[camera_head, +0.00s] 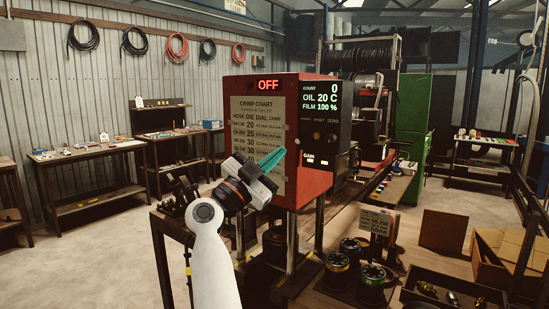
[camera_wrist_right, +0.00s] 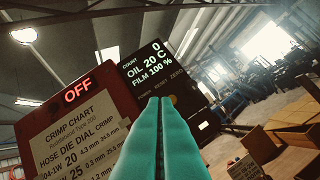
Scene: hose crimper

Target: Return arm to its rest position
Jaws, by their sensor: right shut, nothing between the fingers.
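My right gripper (camera_head: 279,155) is raised in front of the red crimper (camera_head: 308,185), its teal fingers pointing up and right across the lower edge of the crimp chart (camera_head: 255,115). In the right wrist view its teal fingers (camera_wrist_right: 160,100) are together with nothing between them. They overlap the lower part of the black display panel in the picture. I cannot tell how far they are from the machine. My white right arm comes up from the bottom. My left gripper is not in view.
The crimper's sign (camera_head: 268,85) reads OFF and its display (camera_head: 320,97) shows count 0. Several round die sets (camera_head: 371,285) and a small sign (camera_head: 376,221) stand on the bench at right. Open cardboard boxes (camera_head: 490,262) and a dark parts tray (camera_head: 420,297) lie further right.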

